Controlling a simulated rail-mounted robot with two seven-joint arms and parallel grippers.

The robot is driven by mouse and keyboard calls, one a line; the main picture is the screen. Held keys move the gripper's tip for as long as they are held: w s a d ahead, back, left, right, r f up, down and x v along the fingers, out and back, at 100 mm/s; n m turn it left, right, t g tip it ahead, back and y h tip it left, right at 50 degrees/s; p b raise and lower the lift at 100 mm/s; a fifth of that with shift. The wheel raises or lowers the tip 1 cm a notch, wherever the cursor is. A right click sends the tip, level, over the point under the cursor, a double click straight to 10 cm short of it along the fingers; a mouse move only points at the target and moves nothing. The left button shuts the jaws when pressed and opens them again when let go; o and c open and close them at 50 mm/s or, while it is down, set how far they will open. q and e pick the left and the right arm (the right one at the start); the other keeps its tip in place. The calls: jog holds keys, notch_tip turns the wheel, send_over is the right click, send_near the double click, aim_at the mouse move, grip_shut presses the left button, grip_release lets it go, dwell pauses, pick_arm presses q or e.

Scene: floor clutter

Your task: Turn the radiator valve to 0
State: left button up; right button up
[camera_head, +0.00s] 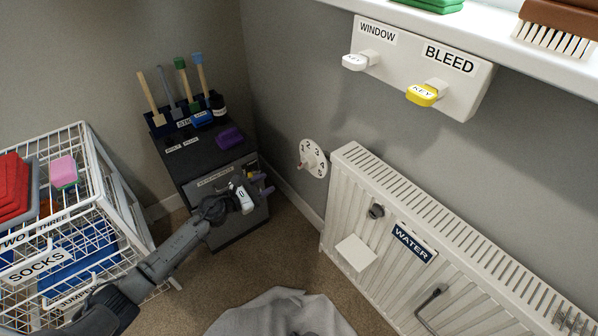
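The radiator valve (314,158) is a round white dial on the wall, left of the white radiator (345,195). Black numbers, among them 2, 3 and 4, show on its face. A small knob with a red mark sticks out at its left side; I cannot tell which number it points to. My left gripper (263,184) is in front of the dark cabinet, to the left of and below the dial, apart from it. Its fingers look spread, with nothing seen between them. My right gripper is not in view.
The dark cabinet (185,165) holds brushes and small items. A white wire rack (105,185) stands at left. Grey cloth (265,312) lies on the carpet. Above the radiator, a wall panel (400,62) carries WINDOW and BLEED keys under a white sill (480,45).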

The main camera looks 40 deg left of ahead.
aim_at(300, 166)
pick_arm(q)
jog(key=b+x, duration=0.2)
jog(key=x, duration=1.1)
jog(key=shift+w, duration=0.15)
grip_shut()
